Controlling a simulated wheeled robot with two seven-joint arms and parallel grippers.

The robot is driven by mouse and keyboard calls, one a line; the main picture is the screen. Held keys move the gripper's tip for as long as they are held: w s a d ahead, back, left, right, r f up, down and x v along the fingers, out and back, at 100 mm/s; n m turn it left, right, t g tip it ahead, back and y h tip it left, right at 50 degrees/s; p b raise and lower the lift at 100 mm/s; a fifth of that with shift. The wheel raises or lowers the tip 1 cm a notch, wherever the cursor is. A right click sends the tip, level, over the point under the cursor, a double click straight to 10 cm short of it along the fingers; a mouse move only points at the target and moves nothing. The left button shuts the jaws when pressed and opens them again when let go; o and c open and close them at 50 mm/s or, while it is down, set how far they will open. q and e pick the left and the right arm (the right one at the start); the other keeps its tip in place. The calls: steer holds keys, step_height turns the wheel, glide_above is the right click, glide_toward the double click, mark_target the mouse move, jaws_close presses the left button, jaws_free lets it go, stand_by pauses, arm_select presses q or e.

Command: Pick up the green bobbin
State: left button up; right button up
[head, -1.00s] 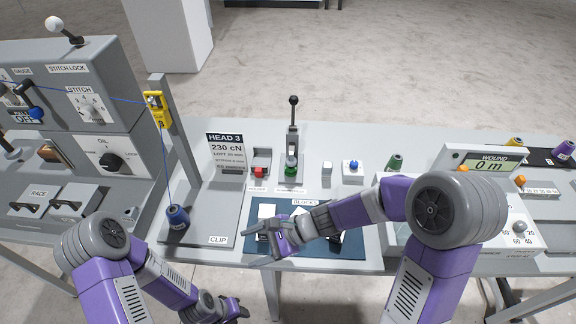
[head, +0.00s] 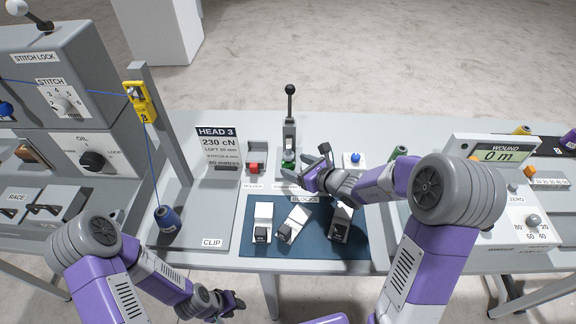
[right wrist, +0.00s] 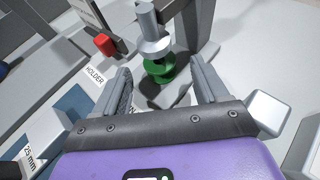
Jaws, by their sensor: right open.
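A green bobbin (head: 288,163) sits upright under a grey plunger with a black-knobbed lever (head: 290,90), partly hidden by my right gripper. In the right wrist view the green bobbin (right wrist: 160,75) stands beyond and between the two fingers, its top under the plunger (right wrist: 153,40). My right gripper (head: 304,166) is open; its fingers (right wrist: 161,82) do not appear to touch the bobbin. Another dark green spool (head: 397,152) stands further right behind my right arm. My left gripper (head: 238,302) hangs low in front of the table; its jaws are too small to read.
A blue mat (head: 282,246) with several blocks lies in front.

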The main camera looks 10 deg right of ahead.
mark_target(288, 165)
steer(key=x, duration=0.2)
steer(key=shift+w+a+f, duration=0.15)
steer(key=shift+w, duration=0.15)
steer(key=c, duration=1.2)
